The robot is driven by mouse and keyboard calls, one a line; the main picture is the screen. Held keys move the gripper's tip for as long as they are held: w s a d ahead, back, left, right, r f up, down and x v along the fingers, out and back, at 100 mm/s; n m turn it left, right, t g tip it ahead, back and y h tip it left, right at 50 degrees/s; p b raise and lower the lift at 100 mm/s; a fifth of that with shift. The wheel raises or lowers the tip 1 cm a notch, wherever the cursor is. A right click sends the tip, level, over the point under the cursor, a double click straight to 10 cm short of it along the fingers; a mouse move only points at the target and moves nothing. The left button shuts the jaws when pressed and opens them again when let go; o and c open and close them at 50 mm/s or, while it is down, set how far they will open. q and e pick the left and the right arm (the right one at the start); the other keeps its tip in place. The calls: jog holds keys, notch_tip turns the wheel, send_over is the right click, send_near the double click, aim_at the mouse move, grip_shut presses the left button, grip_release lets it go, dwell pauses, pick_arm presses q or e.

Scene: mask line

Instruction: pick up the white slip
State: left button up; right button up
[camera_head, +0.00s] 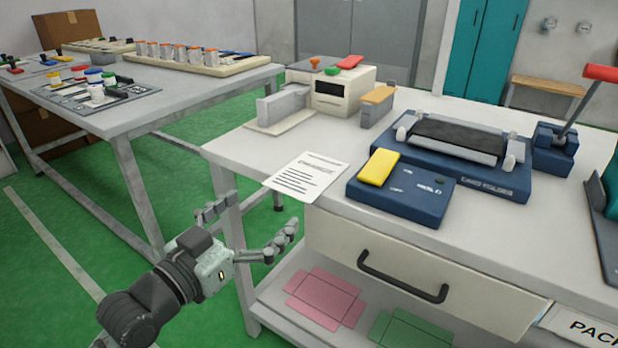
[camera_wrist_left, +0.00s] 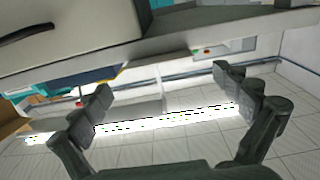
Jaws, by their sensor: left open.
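The white slip (camera_head: 306,177) is a sheet with a printed heading and lines. It lies flat at the left front corner of the white worktable, and its front edge reaches the table edge. My left gripper (camera_head: 252,229) is open and empty, in front of and below that corner, left of the drawer, apart from the slip. In the left wrist view my open fingers (camera_wrist_left: 168,96) have nothing between them, and I cannot make out the slip there. My right gripper is not in view.
A blue device with a yellow block (camera_head: 378,167) sits right of the slip, before the blue card folder (camera_head: 470,176). A cream machine (camera_head: 335,92) stands behind. The drawer (camera_head: 420,262) has a black handle (camera_head: 402,277). Pink (camera_head: 325,296) and green (camera_head: 408,330) sheets lie below.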

aim_at(289, 189)
pick_arm(q)
jog(key=x, duration=0.7)
jog(key=shift+d+p, duration=0.3)
jog(key=c, duration=0.5)
